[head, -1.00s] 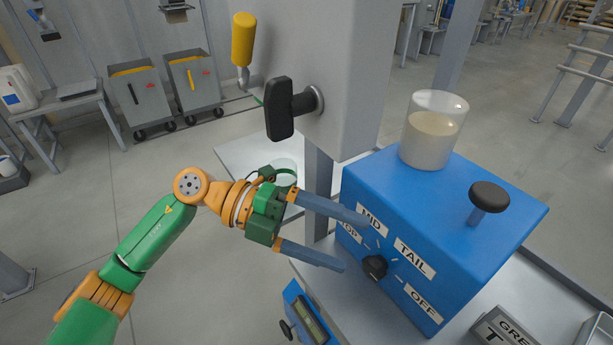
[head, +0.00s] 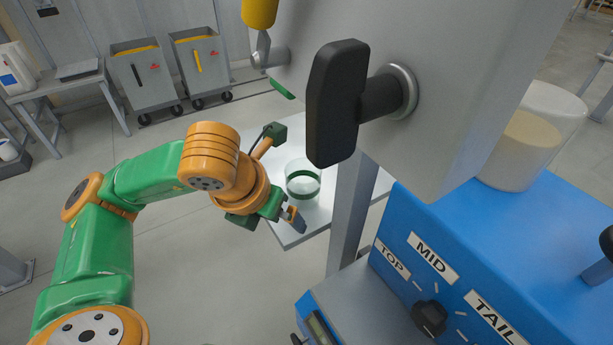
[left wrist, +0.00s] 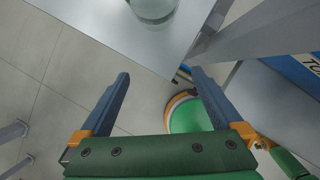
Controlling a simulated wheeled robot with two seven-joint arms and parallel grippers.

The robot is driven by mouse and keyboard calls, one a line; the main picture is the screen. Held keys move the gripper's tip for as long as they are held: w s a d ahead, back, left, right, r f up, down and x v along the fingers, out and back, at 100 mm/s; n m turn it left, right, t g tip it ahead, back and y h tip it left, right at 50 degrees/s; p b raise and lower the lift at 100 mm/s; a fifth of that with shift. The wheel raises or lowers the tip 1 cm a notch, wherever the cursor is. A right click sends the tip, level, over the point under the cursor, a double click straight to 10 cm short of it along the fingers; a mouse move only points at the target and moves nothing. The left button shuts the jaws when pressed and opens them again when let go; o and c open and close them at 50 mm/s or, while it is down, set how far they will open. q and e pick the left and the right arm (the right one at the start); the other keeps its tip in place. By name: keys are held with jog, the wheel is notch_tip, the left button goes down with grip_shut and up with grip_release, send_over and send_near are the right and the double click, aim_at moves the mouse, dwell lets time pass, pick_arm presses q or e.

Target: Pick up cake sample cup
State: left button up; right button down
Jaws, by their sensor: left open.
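A clear round cup with a green band (head: 303,180) stands upright on a pale shelf, left of a grey post. It also shows at the top edge of the left wrist view (left wrist: 153,10), cut off by the frame. My left gripper (head: 292,218) is just in front of this cup and below it in the head view. In the left wrist view the blue fingers (left wrist: 160,92) are spread apart with nothing between them, and the cup is beyond the tips. A second clear cup with beige contents (head: 527,140) stands on the blue box. I cannot tell from labels which cup is the cake sample.
The pale shelf (head: 300,236) has a front corner near my gripper. A black handle (head: 335,105) juts from the grey housing above right. The grey post (head: 348,215) stands right of the cup. The blue box (head: 440,235) with a selector knob (head: 430,317) is at right.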

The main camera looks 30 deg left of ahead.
pick_arm(q)
jog(key=shift+w+r+p, duration=0.4)
jog(key=shift+r+p, duration=0.3)
jog(key=shift+p, duration=0.25)
send_near(300, 178)
jog(key=f, duration=0.1)
jog(key=d+f, duration=0.1)
jog(key=f, duration=0.1)
jog(key=d+f, duration=0.1)
jog(key=shift+d+f+p, duration=0.1)
jog(key=shift+f+p, duration=0.05)
jog(key=shift+p, duration=0.25)
jog(key=x, duration=0.3)
jog(key=shift+w+f, duration=0.2)
jog(key=shift+w, duration=0.05)
jog(key=c, duration=1.1)
pick_arm(e)
jog(key=r, duration=0.3)
jog(key=s+r, duration=0.1)
jog(key=shift+a+r, duration=0.15)
jog(key=shift+a, duration=0.1)
pick_arm(q)
jog(key=shift+r, duration=0.1)
pick_arm(e)
jog(key=shift+w, duration=0.1)
